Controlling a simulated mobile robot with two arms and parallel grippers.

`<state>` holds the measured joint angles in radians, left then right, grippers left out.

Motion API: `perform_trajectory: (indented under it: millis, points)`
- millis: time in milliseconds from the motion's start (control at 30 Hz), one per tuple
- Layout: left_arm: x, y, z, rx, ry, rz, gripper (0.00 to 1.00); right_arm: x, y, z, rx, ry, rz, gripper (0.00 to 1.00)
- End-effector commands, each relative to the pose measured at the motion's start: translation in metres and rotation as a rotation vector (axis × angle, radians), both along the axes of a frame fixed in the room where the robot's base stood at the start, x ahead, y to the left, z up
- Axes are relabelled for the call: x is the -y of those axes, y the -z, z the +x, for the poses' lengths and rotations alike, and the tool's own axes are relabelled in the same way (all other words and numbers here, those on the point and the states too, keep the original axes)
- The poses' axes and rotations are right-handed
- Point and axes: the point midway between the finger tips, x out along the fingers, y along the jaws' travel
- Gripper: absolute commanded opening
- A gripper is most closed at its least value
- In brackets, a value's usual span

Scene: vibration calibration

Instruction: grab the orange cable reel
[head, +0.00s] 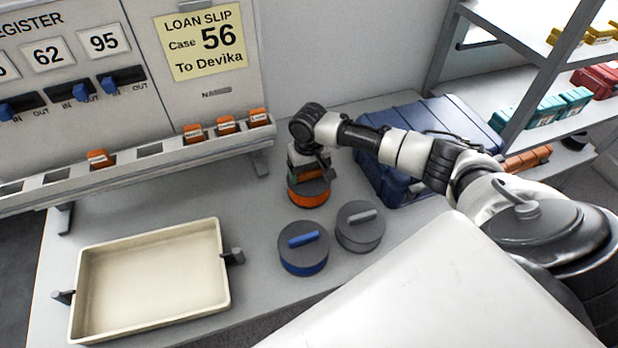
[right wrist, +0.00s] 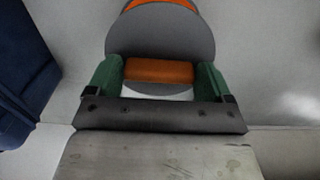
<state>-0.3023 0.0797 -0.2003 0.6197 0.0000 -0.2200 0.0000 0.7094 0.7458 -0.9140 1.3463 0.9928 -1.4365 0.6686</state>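The orange cable reel (head: 309,194) stands on the grey table, with a grey top and an orange band. My right gripper (head: 309,170) is over it, pointing down and partly hiding its top. In the right wrist view, the green fingers of my right gripper (right wrist: 160,78) are on either side of the reel's orange handle (right wrist: 160,71). Hardly any gap shows between fingers and handle; I cannot tell whether they press on it. The reel's grey top (right wrist: 160,38) lies behind the handle. My left gripper is not in view.
A blue-handled reel (head: 303,254) and a grey reel (head: 360,227) stand close in front. A cream tray (head: 225,268) is at the left. A blue case (head: 400,186) lies behind my right arm. A slotted rack (head: 65,185) holds several orange tags.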

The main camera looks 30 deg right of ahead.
Motion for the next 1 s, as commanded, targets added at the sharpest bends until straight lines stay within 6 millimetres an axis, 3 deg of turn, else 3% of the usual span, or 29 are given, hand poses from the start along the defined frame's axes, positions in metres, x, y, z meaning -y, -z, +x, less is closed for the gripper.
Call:
perform_trajectory:
  millis: [33, 433, 767, 1000]
  points:
    - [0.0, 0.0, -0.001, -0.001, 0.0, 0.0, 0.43, 0.0, 0.0, 0.0, 0.0, 0.0, 0.0, 0.74]
    - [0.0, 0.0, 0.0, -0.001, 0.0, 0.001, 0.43, 0.0, -0.002, 0.001, 0.003, 0.001, 0.0, 0.15]
    - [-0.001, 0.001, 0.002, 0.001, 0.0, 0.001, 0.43, 0.001, -0.005, 0.001, 0.002, 0.001, 0.0, 0.15]
    - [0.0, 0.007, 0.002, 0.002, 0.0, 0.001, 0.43, 0.0, -0.033, 0.002, 0.006, 0.0, 0.001, 0.15]
